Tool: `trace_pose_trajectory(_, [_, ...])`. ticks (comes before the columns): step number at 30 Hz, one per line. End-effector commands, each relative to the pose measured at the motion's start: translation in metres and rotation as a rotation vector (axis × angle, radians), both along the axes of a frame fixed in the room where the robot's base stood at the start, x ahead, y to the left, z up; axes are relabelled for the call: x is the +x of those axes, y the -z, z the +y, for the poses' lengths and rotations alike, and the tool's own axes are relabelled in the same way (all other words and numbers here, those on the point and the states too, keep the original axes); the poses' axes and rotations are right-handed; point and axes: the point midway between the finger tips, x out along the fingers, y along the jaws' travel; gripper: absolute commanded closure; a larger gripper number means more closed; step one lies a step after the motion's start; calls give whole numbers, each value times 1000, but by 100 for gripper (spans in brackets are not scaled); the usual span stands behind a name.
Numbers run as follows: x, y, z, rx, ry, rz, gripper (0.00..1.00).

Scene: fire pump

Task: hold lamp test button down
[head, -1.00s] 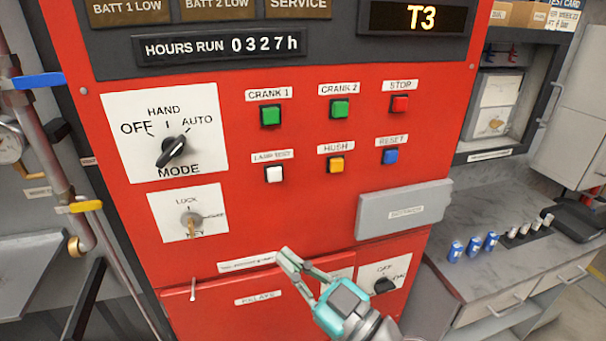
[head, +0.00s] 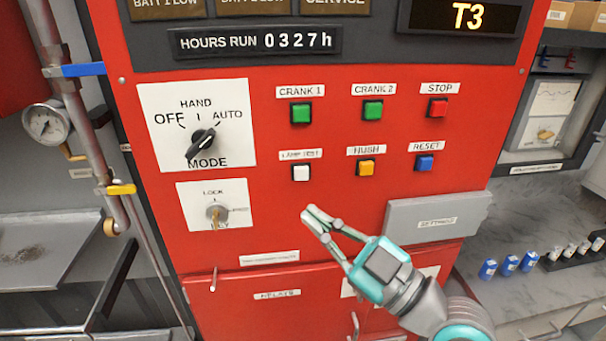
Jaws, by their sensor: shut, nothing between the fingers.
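The lamp test button (head: 301,173) is a small white square button under a white label, in the lower row on the red panel (head: 330,222). It stands out from the panel and nothing covers it. My gripper (head: 311,212) is shut and empty, with its fingertips below the button and slightly to its right in the picture. The fingertips are apart from the button. How far they are from the panel face is hard to tell.
Green crank 1 (head: 301,112) is above. A key (head: 216,215) sticks out to the left, near the mode knob (head: 201,143). A grey box (head: 437,222) juts out at right.

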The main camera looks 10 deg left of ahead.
Motion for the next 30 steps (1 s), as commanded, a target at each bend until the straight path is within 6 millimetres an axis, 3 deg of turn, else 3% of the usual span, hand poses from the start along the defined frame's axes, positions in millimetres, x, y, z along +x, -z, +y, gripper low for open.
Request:
trace_pose_trajectory(18, [67,0,19,1,1,1,100])
trace_pose_trajectory(30, [81,0,23,0,0,0,100])
